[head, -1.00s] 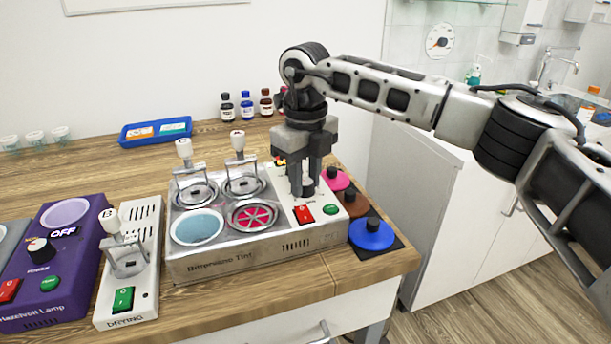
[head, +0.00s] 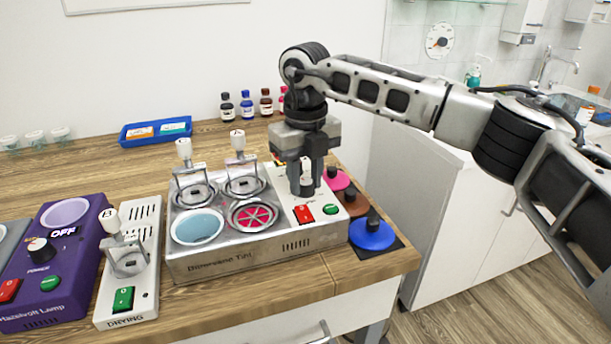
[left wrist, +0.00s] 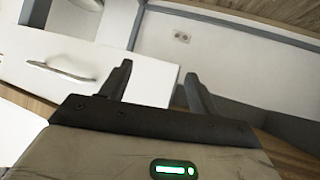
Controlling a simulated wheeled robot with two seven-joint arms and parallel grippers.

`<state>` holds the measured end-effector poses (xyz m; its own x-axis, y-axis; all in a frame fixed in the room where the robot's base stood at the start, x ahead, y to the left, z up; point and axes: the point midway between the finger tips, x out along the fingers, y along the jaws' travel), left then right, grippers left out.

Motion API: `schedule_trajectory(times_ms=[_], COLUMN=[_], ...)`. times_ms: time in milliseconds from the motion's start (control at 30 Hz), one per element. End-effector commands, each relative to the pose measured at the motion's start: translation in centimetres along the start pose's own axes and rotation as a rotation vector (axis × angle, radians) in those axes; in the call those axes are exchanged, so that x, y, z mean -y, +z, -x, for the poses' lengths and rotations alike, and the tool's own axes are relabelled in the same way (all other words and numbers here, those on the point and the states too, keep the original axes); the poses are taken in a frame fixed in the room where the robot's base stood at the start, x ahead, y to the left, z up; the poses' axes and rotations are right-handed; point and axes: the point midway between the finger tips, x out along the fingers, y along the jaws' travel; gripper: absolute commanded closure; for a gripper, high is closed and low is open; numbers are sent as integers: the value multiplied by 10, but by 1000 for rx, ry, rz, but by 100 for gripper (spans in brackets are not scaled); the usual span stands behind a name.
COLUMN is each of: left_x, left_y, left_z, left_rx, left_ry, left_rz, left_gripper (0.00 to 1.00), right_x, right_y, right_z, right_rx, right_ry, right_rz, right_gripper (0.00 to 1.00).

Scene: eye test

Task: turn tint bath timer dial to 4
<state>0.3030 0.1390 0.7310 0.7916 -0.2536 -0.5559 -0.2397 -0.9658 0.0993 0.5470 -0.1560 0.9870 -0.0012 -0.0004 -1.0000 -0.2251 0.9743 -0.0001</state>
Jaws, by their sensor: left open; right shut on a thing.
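The tint bath (head: 212,268) is a silver box on the wooden bench, with a white control panel on its right side. The panel carries a red switch (head: 304,214) and a green button (head: 331,209). My right gripper (head: 306,188) points straight down over the panel, behind these two, and is shut on the timer dial. The fingers hide most of the dial and its markings, so I cannot read its setting. My left gripper (left wrist: 160,72) shows in the left wrist view, open and empty, away from the bath.
Coloured pots with black knobs, including a blue one (head: 371,235), stand right of the bath. A white drying unit (head: 139,290) and a purple lamp unit (head: 75,265) stand left. Small bottles (head: 247,106) and a blue tray (head: 156,132) are behind.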

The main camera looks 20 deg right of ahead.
Motion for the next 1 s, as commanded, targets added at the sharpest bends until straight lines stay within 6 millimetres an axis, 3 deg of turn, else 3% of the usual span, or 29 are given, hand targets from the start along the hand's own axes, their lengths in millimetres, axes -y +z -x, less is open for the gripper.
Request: schedule_trajectory(times_ms=[33, 100, 367, 533, 1000], left_x=[0, 0, 0, 0, 0], left_y=[0, 0, 0, 1, -1], left_z=[0, 0, 0, 0, 0], left_rx=[0, 0, 0, 0, -4], left_ry=[0, 0, 0, 0, 2], left_rz=[0, 0, 0, 0, 3], left_gripper=[38, 38, 38, 38, 38], right_x=[1, 0, 0, 0, 0], right_y=[1, 1, 0, 1, 1], right_z=[2, 2, 1, 14, 122], right_rx=[6, 5, 2, 5, 7], right_ry=[0, 0, 0, 1, 1], right_rz=[-1, -1, 0, 0, -1], right_gripper=[63, 49, 49, 49, 49])
